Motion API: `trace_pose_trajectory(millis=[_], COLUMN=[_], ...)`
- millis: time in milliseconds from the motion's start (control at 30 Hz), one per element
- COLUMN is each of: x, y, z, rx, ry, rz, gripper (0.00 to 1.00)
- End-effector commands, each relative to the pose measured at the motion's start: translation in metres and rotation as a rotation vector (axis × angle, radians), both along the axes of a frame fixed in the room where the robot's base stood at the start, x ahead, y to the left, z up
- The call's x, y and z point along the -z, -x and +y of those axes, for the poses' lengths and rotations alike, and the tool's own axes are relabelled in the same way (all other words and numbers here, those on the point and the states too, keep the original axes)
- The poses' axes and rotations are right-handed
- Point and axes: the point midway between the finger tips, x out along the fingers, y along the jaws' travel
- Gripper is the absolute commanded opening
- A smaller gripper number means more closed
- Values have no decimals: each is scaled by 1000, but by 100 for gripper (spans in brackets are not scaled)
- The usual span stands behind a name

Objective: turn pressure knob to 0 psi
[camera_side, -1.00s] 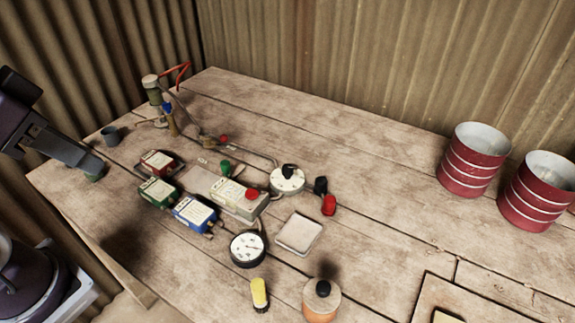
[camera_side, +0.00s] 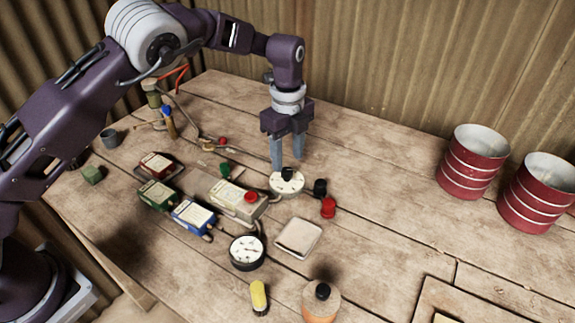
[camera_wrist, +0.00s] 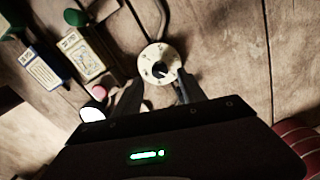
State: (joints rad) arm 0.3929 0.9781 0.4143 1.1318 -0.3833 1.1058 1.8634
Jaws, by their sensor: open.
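The pressure knob is a small black knob (camera_side: 287,173) on a round white dial (camera_side: 286,187) with dark marks, on the wooden table. The dial also shows in the wrist view (camera_wrist: 157,57), with the black knob (camera_wrist: 161,70) at its lower part. My gripper (camera_side: 288,161) points down just above and behind the knob, with its two fingers apart and nothing between them. In the wrist view the fingers of my gripper (camera_wrist: 160,92) spread on either side below the dial. I cannot read the dial's numbers or tell whether a finger touches the knob.
A black and a red knob (camera_side: 328,208) stand right of the dial. A boxed unit with a red button (camera_side: 251,197) is at its left. A round gauge (camera_side: 247,252) and a square tray (camera_side: 299,239) lie in front. Red tins (camera_side: 472,163) stand at the right.

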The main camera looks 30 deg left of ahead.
Motion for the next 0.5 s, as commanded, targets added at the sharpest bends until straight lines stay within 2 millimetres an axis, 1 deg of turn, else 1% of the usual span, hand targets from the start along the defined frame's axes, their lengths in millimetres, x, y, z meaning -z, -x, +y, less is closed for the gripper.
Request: trace_pose_trajectory(millis=[33,100,200,300,467,500], x=[10,22,32,37,37,37], y=[1,1,0,0,0,0], z=[0,0,0,0,0,0], rx=[-1,-2,-2,-3,-3,-3], ry=[-2,-1,-1,-1,-1,-1], rz=[3,2,0,0,-1,-1], gripper=[48,48,48,48,48,46])
